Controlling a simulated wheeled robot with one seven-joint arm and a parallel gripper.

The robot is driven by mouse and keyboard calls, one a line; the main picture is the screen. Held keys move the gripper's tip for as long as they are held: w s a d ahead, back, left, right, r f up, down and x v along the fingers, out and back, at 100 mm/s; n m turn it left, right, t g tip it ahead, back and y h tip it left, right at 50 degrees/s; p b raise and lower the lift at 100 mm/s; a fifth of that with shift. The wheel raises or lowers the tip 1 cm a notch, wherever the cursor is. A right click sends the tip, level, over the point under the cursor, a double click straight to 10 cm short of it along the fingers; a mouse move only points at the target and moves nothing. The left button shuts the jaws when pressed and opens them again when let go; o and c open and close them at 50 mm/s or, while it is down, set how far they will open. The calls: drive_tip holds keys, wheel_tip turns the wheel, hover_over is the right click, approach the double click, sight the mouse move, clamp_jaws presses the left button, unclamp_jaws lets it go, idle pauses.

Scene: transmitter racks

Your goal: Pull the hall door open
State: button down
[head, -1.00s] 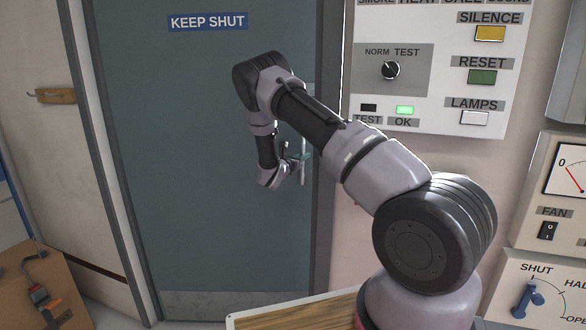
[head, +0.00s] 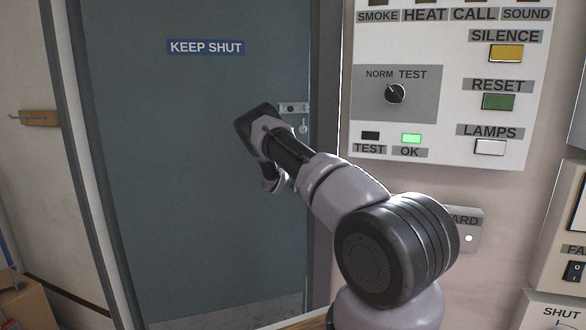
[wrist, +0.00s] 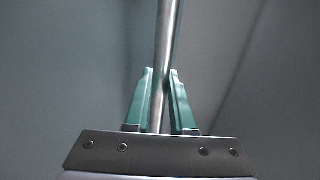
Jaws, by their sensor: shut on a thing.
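The hall door (head: 200,200) is a dark blue-grey panel with a blue KEEP SHUT sign (head: 206,47). It looks closed in its frame; I see no clear gap. A small metal lock plate (head: 293,107) with a key-like piece below it shows near its right edge. In the wrist view, my gripper (wrist: 160,74) has its green fingers on both sides of an upright round metal bar, the door's pull handle (wrist: 169,30), and is shut on it. In the head view my arm hides the fingers and most of the handle.
A white alarm panel (head: 445,140) with a knob and buttons is on the wall right of the door. A small wall box (head: 467,228) sits below it. At left are a wooden wall piece (head: 38,118) and a cardboard box (head: 25,305) on the floor.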

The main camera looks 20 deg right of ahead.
drive_tip(key=shift+a+f, duration=0.15)
drive_tip(key=shift+a, duration=0.1)
drive_tip(key=c, duration=0.8)
unclamp_jaws()
drive_tip(key=shift+o, duration=0.2)
drive_tip(key=v, duration=1)
drive_tip(key=shift+s+a, duration=0.2)
drive_tip(key=shift+s, duration=0.1)
